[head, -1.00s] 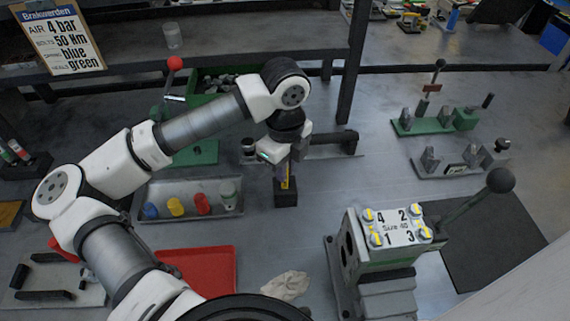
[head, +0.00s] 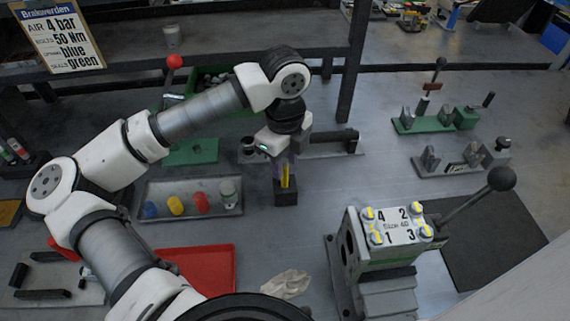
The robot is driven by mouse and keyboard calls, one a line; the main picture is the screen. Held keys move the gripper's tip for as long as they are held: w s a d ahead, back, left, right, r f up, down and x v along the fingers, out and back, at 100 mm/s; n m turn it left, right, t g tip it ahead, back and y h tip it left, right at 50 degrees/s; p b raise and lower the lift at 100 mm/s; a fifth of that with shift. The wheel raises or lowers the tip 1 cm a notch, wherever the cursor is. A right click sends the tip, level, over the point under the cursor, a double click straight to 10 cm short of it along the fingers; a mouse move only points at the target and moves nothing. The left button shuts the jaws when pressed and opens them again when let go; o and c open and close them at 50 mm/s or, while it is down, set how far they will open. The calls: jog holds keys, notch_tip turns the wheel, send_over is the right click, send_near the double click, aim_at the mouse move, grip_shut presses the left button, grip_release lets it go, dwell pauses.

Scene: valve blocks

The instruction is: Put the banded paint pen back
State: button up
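The paint pen (head: 285,177) stands upright in a small black holder block (head: 286,192) near the middle of the bench. Its yellow part shows above the block, with a purple-blue patch beside it. Any band on it is too small to make out. My gripper (head: 284,160) points down right over the pen and block. The fingers are small and partly hidden by the gripper body, so I cannot tell whether they touch the pen.
A grey tray (head: 150,187) with blue, yellow, red and grey-green pieces lies left of the holder. A red tray (head: 222,250) is in front. A valve block (head: 385,265) with a long lever stands front right. A crumpled cloth (head: 287,284) lies between. Bench right of the holder is clear.

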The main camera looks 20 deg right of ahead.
notch_tip(320, 180, up, 10)
jog(key=b, duration=0.1)
jog(key=shift+r+b, duration=0.25)
jog(key=shift+b, duration=0.15)
